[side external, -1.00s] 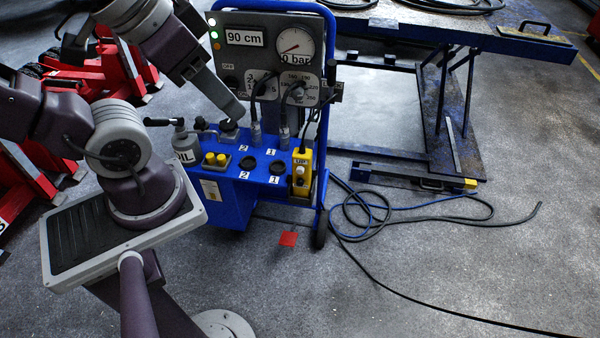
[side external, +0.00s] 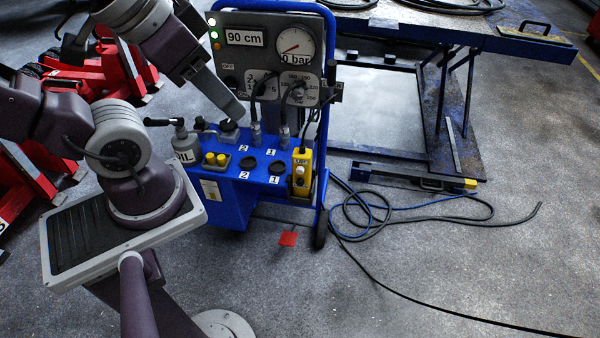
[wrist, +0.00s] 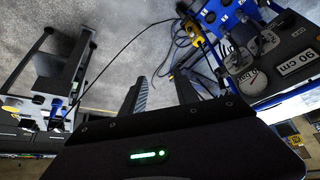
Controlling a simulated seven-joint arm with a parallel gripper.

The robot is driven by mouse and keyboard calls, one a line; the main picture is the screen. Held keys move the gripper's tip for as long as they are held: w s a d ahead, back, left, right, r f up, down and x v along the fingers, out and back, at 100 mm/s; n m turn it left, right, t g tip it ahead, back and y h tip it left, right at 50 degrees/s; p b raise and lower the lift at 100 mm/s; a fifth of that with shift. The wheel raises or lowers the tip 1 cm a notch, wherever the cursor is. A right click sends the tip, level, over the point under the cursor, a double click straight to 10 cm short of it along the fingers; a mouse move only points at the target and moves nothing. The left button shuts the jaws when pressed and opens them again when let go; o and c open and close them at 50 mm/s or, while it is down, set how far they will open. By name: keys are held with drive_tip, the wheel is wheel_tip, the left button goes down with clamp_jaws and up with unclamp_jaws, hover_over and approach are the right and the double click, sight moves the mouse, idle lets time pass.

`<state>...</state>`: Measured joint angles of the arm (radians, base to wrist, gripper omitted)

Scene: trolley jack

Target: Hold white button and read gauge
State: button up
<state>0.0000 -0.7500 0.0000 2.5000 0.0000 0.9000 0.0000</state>
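The white button (side external: 300,170) is on a yellow hand pendant (side external: 306,186) hanging at the right front of the blue cart. The round gauge (side external: 293,42) is on the cart's upright panel; its label reads 0 bar and its needle points to the lower left. The pendant (wrist: 193,32) and gauge (wrist: 252,82) also show upside down in the wrist view. My gripper (side external: 234,110) is left of the pendant and higher, in front of the panel, apart from the button. In the wrist view my gripper (wrist: 161,82) has its two fingers apart with nothing between them.
The blue cart (side external: 235,205) carries an oil can (side external: 186,148), yellow buttons (side external: 215,159), hoses and knobs. A 90 cm display (side external: 245,38) is beside the gauge. A lift table (side external: 450,45) stands behind right.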

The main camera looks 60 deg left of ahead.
clamp_jaws()
idle(1.5)
